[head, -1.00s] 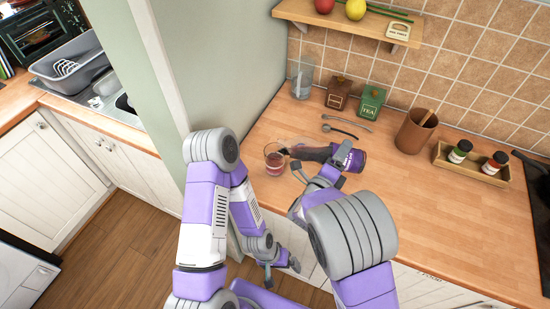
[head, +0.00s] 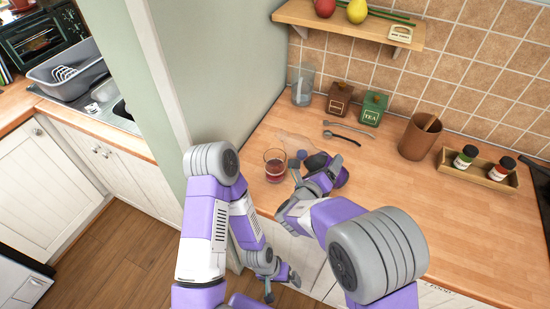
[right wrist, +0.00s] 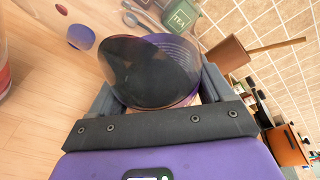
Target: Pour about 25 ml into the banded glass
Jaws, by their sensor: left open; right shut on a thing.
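The glass (head: 275,165) stands upright near the counter's front left, with red liquid in its lower part. I cannot make out a band on it. Its edge shows at the far left of the right wrist view (right wrist: 3,65). My left gripper (head: 282,278) is open and empty, low before the cabinet fronts.
A small blue-purple round thing (head: 301,154) lies between glass and bottle. Behind are spoons (head: 345,131), a brown canister (head: 339,98), a green tea canister (head: 373,108) and a clear vessel (head: 302,85). A brown pot (head: 419,137) and jar tray (head: 480,175) stand right. The counter's right front is clear.

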